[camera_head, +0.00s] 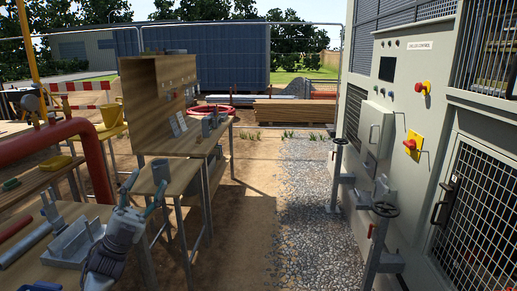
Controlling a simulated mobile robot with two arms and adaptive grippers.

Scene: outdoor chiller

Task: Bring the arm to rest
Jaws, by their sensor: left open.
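My left arm rises from the bottom left. Its gripper (145,192) points up and away, open, with the two fingers apart and nothing seen between them. It shows in front of the near end of the wooden workbench (180,178). Whether it touches the bench cannot be told. My right gripper is out of the picture.
A grey chiller cabinet (400,140) with red and yellow switches stands at right, with handwheel valves (385,209) before it. A near table (35,270) holds pipes and a metal block. A red pipe (40,145) bends down at left. The gravel path (315,200) is clear.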

